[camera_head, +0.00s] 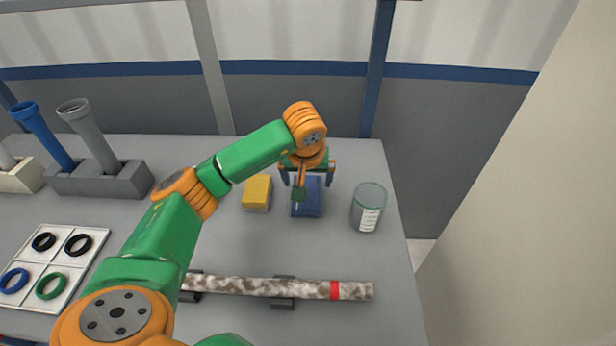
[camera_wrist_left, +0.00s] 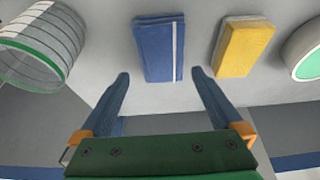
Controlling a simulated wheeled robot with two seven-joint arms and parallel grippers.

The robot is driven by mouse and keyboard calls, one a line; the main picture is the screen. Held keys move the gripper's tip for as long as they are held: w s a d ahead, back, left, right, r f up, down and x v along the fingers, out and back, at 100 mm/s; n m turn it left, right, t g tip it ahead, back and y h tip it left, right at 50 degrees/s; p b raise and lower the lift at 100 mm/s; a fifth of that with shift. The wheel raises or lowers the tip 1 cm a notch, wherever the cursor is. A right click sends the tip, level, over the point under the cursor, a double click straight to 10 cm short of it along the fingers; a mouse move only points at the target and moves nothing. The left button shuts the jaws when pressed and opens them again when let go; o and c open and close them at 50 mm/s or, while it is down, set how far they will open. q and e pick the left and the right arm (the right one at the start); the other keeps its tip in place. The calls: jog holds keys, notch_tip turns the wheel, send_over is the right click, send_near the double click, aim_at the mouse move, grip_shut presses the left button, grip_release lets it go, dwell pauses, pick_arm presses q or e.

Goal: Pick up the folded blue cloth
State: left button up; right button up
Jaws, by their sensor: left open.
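The folded blue cloth (camera_head: 309,203) lies on the table, between a yellow sponge and a clear jar. In the left wrist view the cloth (camera_wrist_left: 158,50) shows a white stripe along one side and sits just beyond the fingertips. My left gripper (camera_head: 308,182) is at the far edge of the cloth in the head view and partly covers it. In the left wrist view its two blue fingers (camera_wrist_left: 160,75) stand apart with nothing between them. I cannot tell its exact height above the cloth. My right gripper is not in view.
A yellow sponge (camera_head: 257,193) lies left of the cloth, and a clear jar (camera_head: 368,207) stands to the right. A mottled pipe (camera_head: 260,287) with a red band rests on supports nearer me. A ring tray (camera_head: 50,265) and a grey pipe holder (camera_head: 98,180) are at left.

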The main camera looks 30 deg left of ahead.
aim_at(306, 182)
pick_arm(q)
jog(key=shift+f, duration=0.4)
jog(key=shift+s+f+p, duration=0.1)
jog(key=shift+f+p, duration=0.25)
jog(key=shift+f, duration=0.05)
jog(key=x, duration=0.4)
jog(key=shift+a, duration=0.1)
jog(key=shift+a+f, duration=0.1)
jog(key=shift+f, duration=0.15)
jog(key=shift+r, duration=0.15)
jog(key=c, duration=1.1)
jog(key=shift+r+b, duration=0.45)
jog(key=shift+r, duration=0.9)
jog(key=s+d+r, duration=0.2)
jog(key=s+r, duration=0.8)
jog(key=s, duration=0.3)
jog(key=shift+s+d, duration=0.2)
jog(key=shift+s, duration=0.2)
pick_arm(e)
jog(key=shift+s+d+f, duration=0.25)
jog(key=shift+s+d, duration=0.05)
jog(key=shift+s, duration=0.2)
pick_arm(q)
jog(key=shift+r, duration=0.15)
